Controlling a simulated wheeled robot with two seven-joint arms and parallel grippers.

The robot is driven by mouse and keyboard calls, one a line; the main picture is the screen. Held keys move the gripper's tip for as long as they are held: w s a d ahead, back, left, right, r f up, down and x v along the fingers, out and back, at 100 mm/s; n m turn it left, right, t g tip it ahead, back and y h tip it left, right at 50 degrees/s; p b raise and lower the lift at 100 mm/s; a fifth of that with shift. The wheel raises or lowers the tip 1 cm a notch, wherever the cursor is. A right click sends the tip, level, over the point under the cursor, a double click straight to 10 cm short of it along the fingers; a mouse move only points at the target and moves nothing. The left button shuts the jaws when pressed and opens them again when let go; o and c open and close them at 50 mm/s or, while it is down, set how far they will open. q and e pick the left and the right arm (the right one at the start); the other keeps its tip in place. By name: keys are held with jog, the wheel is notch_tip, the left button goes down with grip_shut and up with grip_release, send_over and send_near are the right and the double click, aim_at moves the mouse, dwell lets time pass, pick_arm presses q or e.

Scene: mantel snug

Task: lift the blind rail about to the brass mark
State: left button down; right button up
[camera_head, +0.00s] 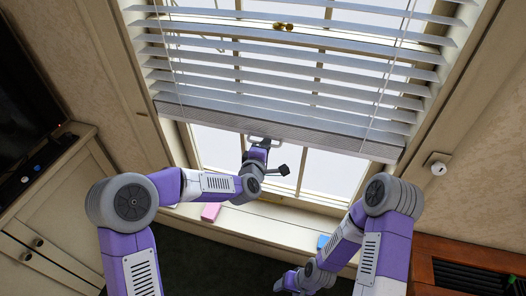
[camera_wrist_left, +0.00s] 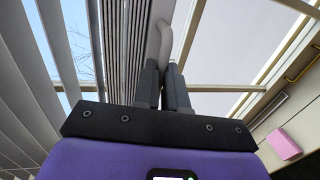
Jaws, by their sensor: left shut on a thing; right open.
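The blind rail (camera_head: 330,142) is the pale, thick bottom bar of a white slatted blind and hangs tilted across the window in the head view. It runs upright in the left wrist view (camera_wrist_left: 124,45). My left gripper (camera_head: 261,143) is shut on the light handle (camera_wrist_left: 164,38) at the rail's lower edge. The handle's gripped end is hidden between the fingers. My right gripper (camera_head: 284,285) is low, near the head view's bottom edge, away from the blind; its fingers are small and unclear. A brass fitting (camera_head: 283,26) shows behind the upper slats; I cannot tell whether it is the mark.
A pink block (camera_head: 210,211) and a blue thing (camera_head: 323,242) lie on the sill (camera_head: 262,220) below the window. Blind cords hang over the slats. Cabinets stand at both sides.

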pick_arm(q)
jog(key=shift+r, duration=0.15)
jog(key=c, duration=1.2)
grip_release()
jog(key=v, duration=0.7)
jog(key=shift+s, duration=0.25)
jog(key=shift+a, duration=0.1)
